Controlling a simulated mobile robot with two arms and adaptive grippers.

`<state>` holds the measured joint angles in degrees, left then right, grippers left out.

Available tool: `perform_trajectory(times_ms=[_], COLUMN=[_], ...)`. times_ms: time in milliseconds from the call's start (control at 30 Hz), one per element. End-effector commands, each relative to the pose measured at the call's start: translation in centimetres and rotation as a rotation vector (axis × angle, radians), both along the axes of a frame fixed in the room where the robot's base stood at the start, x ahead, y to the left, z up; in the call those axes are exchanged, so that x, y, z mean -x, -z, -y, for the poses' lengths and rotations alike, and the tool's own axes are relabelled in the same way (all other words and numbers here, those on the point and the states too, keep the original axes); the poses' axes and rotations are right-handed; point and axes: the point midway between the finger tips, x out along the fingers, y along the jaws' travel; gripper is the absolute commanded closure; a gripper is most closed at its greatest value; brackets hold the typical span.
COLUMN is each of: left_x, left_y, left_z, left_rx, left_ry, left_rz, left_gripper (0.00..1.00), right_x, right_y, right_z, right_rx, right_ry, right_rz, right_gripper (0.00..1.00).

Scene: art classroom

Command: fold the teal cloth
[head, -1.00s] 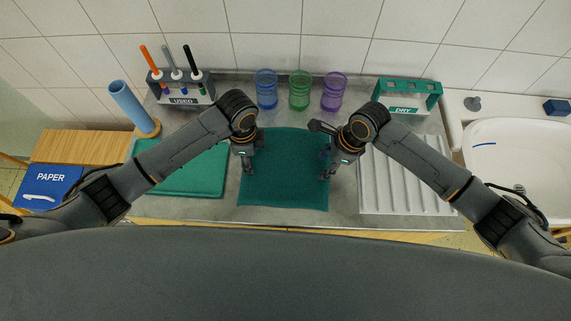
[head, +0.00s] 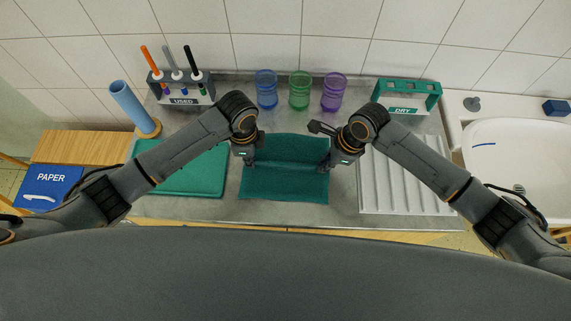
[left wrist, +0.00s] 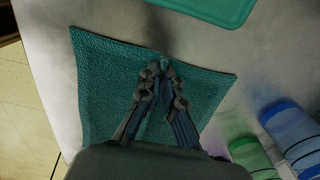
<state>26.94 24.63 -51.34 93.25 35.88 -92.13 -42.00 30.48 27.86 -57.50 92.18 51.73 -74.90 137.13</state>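The teal cloth (head: 285,185) lies on the grey counter between my grippers, with a crease running across it from one gripper to the other. My left gripper (head: 249,164) is at the cloth's left edge. In the left wrist view the fingers of my left gripper (left wrist: 164,72) are close together on the edge of the cloth (left wrist: 105,80), which is pinched up between them. My right gripper (head: 324,167) is at the cloth's right edge, at the other end of the crease, and appears shut on it. Its fingertips are small and partly hidden.
A teal board (head: 185,183) lies left of the cloth, and a ribbed white drainer (head: 405,190) lies to the right. Blue, green and purple cups (head: 300,92) stand behind it. The USED rack (head: 182,98) holds brushes; the DRY rack (head: 406,97) is at the back right.

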Motion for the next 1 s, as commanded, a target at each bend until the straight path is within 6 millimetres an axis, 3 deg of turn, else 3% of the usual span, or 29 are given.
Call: perform_trajectory(times_ms=[533,1000], left_x=[0.3,0.1], left_y=[0.0,-3.8], left_z=[-0.1,-0.1], left_rx=[-0.004,-0.003], left_ry=[0.0,-0.001], left_rz=[-0.007,-0.003], left_gripper=[1.0,1.0], right_x=[0.2,0.1], right_y=[-0.1,-3.9], right_z=[0.1,0.1], right_rx=[0.004,0.002], right_ry=[-0.001,0.0], right_rz=[-0.005,-0.002], right_gripper=[1.0,1.0])
